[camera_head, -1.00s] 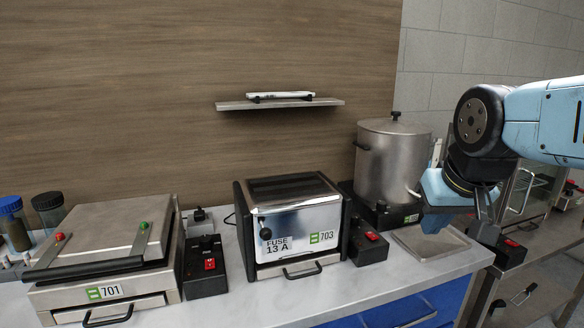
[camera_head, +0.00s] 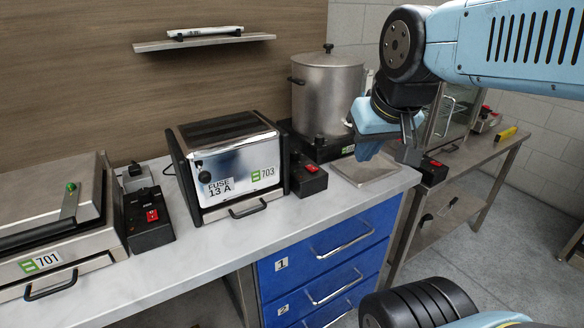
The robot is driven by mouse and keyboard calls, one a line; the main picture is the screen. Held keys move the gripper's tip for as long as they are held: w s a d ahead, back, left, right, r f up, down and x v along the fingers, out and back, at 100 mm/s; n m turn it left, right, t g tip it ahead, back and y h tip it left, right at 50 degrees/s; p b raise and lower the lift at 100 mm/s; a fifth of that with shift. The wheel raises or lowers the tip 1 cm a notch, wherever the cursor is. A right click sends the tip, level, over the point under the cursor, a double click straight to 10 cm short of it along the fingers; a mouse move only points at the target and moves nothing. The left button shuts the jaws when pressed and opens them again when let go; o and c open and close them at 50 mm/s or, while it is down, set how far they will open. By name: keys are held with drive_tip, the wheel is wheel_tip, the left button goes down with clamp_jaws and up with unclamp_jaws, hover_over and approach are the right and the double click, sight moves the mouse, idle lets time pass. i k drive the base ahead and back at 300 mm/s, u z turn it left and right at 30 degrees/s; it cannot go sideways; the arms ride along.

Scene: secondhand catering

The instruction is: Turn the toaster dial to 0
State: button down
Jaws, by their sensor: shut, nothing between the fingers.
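The toaster (camera_head: 228,160) is the boxy silver appliance marked 703, with a dark top and a "FUSE 13 A" label. It stands upright on the counter, left of the picture's middle. A black dial (camera_head: 204,177) is on the left part of its front face. The dial's markings and pointer are too small to read. My gripper (camera_head: 388,148) is to the right of the toaster, over the counter's right end. It points down, is shut and empty, and is well apart from the dial.
A control box with a red switch (camera_head: 308,178) stands right of the toaster, and a metal urn (camera_head: 328,92) behind it. A press marked 701 (camera_head: 48,225) is at left. A shallow tray (camera_head: 350,173) lies below my gripper. The counter front (camera_head: 180,262) is clear.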

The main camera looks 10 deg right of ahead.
sight(294, 155)
drive_tip(key=u, duration=1.5)
drive_tip(key=k, duration=0.9)
drive_tip(key=z, duration=1.35)
drive_tip(key=i, duration=0.95)
drive_tip(key=z, duration=0.1)
